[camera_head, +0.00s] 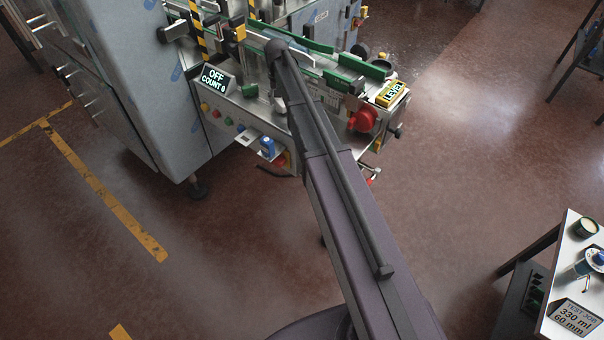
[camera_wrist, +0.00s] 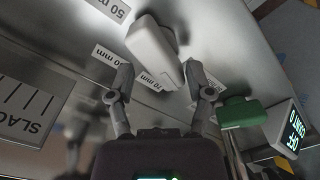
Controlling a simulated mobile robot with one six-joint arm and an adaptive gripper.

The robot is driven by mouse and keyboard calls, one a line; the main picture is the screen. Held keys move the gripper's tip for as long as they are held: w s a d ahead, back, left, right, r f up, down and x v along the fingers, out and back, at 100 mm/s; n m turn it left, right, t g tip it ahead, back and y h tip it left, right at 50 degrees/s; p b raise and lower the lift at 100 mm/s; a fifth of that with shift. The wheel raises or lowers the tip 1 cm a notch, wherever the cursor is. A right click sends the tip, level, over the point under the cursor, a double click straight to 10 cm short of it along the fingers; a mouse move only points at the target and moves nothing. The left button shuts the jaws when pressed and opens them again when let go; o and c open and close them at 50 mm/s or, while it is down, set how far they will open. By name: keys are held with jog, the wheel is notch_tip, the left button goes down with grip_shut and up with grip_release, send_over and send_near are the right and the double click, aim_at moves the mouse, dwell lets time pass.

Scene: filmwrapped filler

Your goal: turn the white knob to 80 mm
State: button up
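The white knob (camera_wrist: 153,48), a long bar-shaped handle, is on the metal panel in the wrist view. Its lower end lies by a label (camera_wrist: 158,82) that seems to read 70 mm. A 50 mm label (camera_wrist: 109,9) is at the upper left; other labels are partly covered, and I cannot read an 80 mm mark. My gripper (camera_wrist: 161,72) is open, its fingers on either side of the knob's lower end. The right finger is close to the knob; I cannot tell whether it touches. In the head view my arm hides the knob and gripper.
A green block (camera_wrist: 240,112) sits right of my right finger, near the display (camera_wrist: 288,130) reading OFF, COUNT 0. A SLACK scale (camera_wrist: 25,105) is at left. In the head view, a red knob (camera_head: 363,119) is on the machine; a card (camera_head: 575,318) reads 330 ml, 60 mm.

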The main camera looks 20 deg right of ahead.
aim_at(280, 99)
jog(key=shift+r+p, duration=6.35)
jog(key=shift+r, duration=0.4)
jog(key=s+f+b, duration=0.6)
jog(key=s, duration=0.4)
jog(key=s+f+n+b, duration=0.1)
jog(key=s+f+b, duration=0.5)
jog(key=s, duration=0.4)
jog(key=s+f+n+b, duration=0.1)
jog(key=s+f+b, duration=0.5)
jog(key=s, duration=0.4)
jog(key=shift+s+a+f+b, duration=0.2)
jog(key=shift+a+f+b, duration=0.1)
jog(key=shift+a+f, duration=0.05)
jog(key=shift+s, duration=0.6)
jog(key=shift+w, duration=0.1)
jog(key=shift+c, duration=0.6)
jog(key=shift+a, duration=0.3)
